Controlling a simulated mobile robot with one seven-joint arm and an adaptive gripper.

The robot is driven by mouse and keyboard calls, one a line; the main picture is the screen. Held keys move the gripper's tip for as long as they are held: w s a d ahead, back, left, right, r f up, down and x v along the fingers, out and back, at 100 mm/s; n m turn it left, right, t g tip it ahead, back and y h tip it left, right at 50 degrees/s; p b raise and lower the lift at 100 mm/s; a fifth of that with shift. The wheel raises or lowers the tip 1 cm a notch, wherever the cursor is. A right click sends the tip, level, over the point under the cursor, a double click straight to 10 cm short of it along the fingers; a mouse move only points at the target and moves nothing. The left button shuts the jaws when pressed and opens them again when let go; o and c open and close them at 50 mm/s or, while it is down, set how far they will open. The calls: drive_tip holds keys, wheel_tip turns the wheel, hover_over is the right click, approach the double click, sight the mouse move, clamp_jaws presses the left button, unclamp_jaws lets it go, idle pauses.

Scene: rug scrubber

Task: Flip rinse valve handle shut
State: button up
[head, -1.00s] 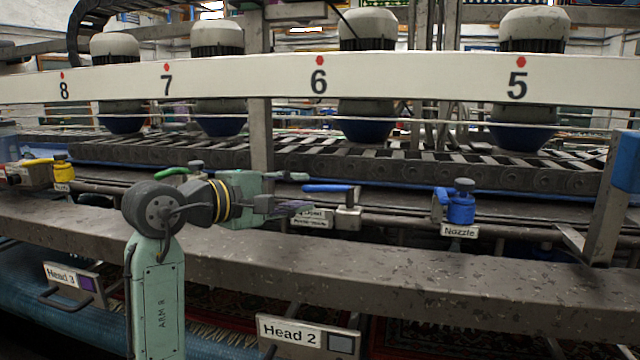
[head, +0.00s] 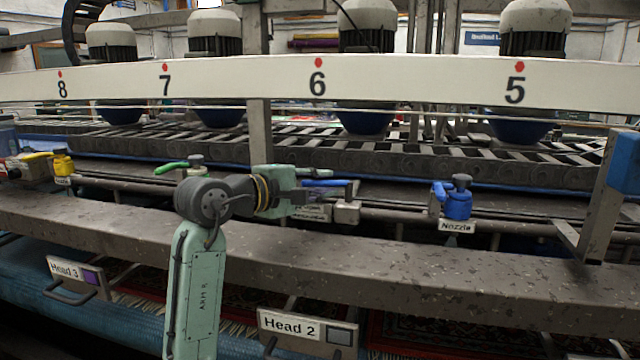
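A blue lever handle (head: 326,183) lies roughly level on a grey valve body (head: 346,212) on the pipe below motor 6. The label beside it is mostly hidden behind my gripper, so its words cannot be read. My gripper (head: 328,186) reaches in from the left, its fingers spread apart, one above and one below the handle's left part in the picture. Whether they touch the handle cannot be told. My gripper holds nothing that I can see.
A green-handled valve (head: 172,167) is behind my arm, and a yellow valve (head: 62,164) is at far left. A blue valve marked Nozzle (head: 458,203) is to the right. A wide grey beam (head: 420,265) runs in front, below the pipe.

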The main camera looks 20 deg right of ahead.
clamp_jaws()
idle(0.4)
